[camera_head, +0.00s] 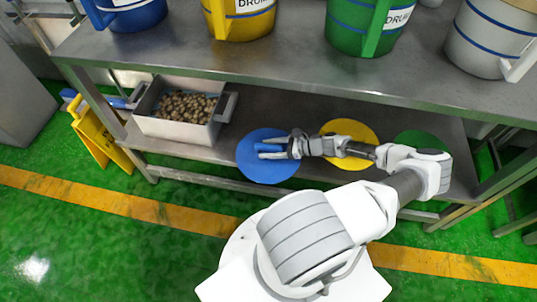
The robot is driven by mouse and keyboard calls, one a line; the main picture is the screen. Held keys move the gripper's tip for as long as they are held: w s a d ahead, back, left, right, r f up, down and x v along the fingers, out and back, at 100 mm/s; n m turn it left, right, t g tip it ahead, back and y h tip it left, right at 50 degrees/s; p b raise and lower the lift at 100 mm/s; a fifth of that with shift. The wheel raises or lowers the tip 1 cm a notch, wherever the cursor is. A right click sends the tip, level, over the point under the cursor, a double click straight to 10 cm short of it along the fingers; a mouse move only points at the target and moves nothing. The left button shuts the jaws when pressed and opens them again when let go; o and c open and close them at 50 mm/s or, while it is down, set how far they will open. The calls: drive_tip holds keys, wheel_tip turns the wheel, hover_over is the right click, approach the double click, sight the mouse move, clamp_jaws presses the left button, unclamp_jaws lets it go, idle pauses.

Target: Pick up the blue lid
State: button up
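The blue lid (262,172) is a round flat disc on the lower shelf of the metal table, on the left of three lids. Its near edge reaches past the shelf's front edge in the picture. My gripper (270,150) comes from the right and lies over the lid's middle. Its two fingers are apart, one above the other in the picture, with blue showing between them. I cannot tell whether that blue is a raised handle touched by the fingers or the lid's flat top. I cannot tell whether the lid is raised off the shelf.
A yellow lid (337,131) and a green lid (410,137) lie to the right, partly under my arm. A metal bin (168,130) of brown lumps stands left. Blue, yellow, green and grey drums stand on the tabletop (200,55) above. A yellow floor sign (97,138) stands left.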

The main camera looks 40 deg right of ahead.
clamp_jaws()
drive_tip(key=shift+r, duration=0.1)
